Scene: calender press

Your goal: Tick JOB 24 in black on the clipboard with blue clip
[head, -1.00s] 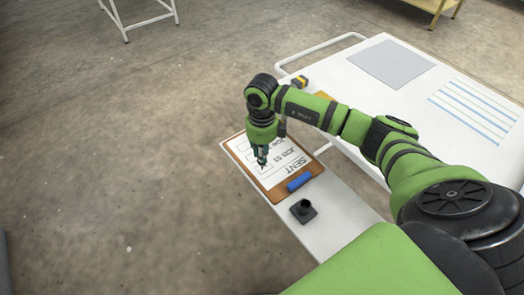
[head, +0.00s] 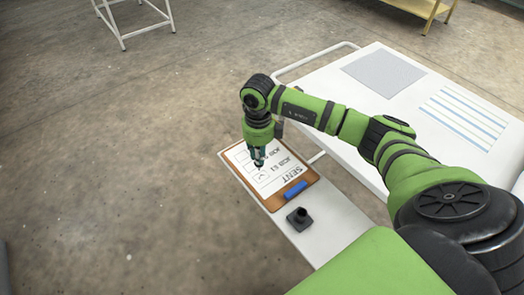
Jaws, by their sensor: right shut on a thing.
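The clipboard with the blue clip (head: 295,189) lies on a narrow white surface, its brown board (head: 274,203) under a white sheet (head: 284,161). The sheet, upside down to me, is headed SENT, with job lines and boxes. The line nearest the heading seems to read JOB 51 or 57; a small dark mark shows in its box (head: 264,175). The other lines are partly hidden by my right gripper (head: 258,159). It points down over the sheet, shut on a slim dark pen (head: 258,165). I cannot tell whether its tip touches the paper. My left gripper is not in view.
A black holder with an upright socket (head: 300,218) stands just in front of the clip. A large white table (head: 355,105) with a grey panel (head: 384,70) and a blue-striped sheet (head: 466,115) lies to the right. Concrete floor is clear on the left.

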